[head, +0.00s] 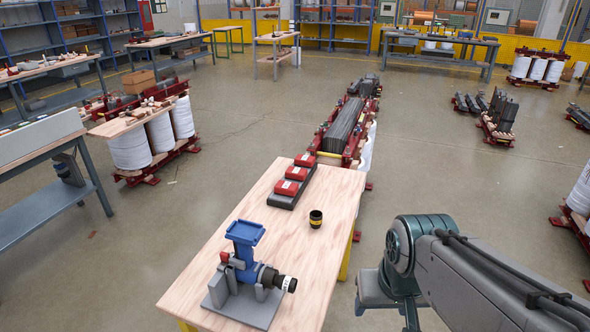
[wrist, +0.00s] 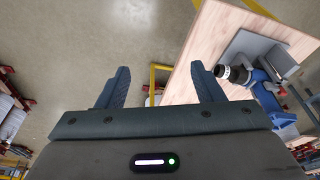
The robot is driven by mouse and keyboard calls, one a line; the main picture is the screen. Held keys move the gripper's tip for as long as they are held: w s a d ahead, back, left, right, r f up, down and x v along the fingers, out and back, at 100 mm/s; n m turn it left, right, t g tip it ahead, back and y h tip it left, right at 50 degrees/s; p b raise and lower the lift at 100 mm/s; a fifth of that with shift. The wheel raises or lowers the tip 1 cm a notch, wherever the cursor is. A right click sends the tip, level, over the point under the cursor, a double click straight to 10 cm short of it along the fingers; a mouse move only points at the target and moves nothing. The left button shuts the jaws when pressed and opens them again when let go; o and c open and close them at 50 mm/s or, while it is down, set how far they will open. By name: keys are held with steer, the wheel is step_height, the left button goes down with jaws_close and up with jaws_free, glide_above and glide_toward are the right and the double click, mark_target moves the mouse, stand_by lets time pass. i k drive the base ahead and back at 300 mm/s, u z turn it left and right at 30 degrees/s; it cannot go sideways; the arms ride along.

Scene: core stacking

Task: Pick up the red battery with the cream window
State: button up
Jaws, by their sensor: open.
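Three red batteries sit in a row on a dark tray (head: 281,200) on the wooden table: a far one (head: 305,159), a middle one (head: 296,173) and a near one (head: 287,187). Each has a small pale patch on top; I cannot tell which is the cream window. My gripper (wrist: 160,70) shows in the wrist view with its two fingers wide apart and nothing between them. It is to the side of the table, over the floor and the table's edge. No battery shows in the wrist view.
A blue tool on a grey stand (head: 245,300) stands at the table's near end. A small black cup with a yellow band (head: 316,219) is right of the tray. Bare wood (head: 225,215) lies left of the tray. A red-framed rack (head: 345,130) stands behind the table.

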mark_target(295, 173)
steer(key=z, duration=0.5)
steer(key=k, duration=1.15)
steer(key=z, duration=0.75)
steer(key=i, duration=2.2)
steer(key=u, duration=0.4)
steer(key=i, duration=1.5)
steer(key=u, duration=1.55)
steer(key=i, duration=0.85)
steer(key=u, duration=1.2)
steer(key=i, duration=0.3)
steer(key=u, duration=0.05)
